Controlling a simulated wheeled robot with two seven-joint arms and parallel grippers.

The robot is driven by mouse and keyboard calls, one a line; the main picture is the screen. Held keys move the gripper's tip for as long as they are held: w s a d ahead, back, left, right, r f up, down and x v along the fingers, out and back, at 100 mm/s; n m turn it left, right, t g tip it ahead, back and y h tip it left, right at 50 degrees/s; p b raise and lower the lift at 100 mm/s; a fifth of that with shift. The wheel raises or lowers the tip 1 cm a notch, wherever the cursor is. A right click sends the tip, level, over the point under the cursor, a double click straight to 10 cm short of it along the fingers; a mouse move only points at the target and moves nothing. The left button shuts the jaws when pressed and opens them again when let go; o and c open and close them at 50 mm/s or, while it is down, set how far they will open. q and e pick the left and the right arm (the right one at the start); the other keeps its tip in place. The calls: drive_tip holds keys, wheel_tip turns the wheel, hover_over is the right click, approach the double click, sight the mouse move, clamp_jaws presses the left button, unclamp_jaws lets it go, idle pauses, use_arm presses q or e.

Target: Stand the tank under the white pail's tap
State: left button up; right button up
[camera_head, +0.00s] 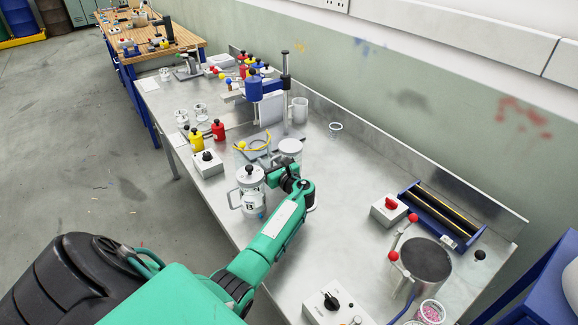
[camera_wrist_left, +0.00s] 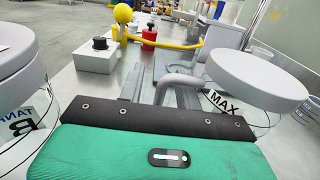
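A clear tank with a white lid (camera_head: 290,147) stands on the bench at the end of my left arm. In the left wrist view its grey lid (camera_wrist_left: 258,78) and MAX mark are close at the right, and a grey curved handle (camera_wrist_left: 182,82) shows ahead of my palm. My left gripper (camera_head: 291,176) is beside this tank at handle height; its fingertips are hidden, so its grip is unclear. A second lidded tank (camera_head: 249,192) with a black knob stands nearer; its label TANK B shows in the left wrist view (camera_wrist_left: 22,118). I cannot identify the white pail for sure. My right gripper is out of view.
A gantry post (camera_head: 286,80) carries a blue pail (camera_head: 254,88). A yellow hose (camera_head: 257,147), a knob box (camera_head: 207,163), a yellow bottle (camera_head: 196,140) and a red bottle (camera_head: 218,131) stand close by. A dark-topped pot (camera_head: 427,262) is front right. The bench's middle right is clear.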

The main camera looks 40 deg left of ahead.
use_arm(q)
clamp_jaws()
idle(1.1)
drive_tip(key=shift+r, duration=0.1)
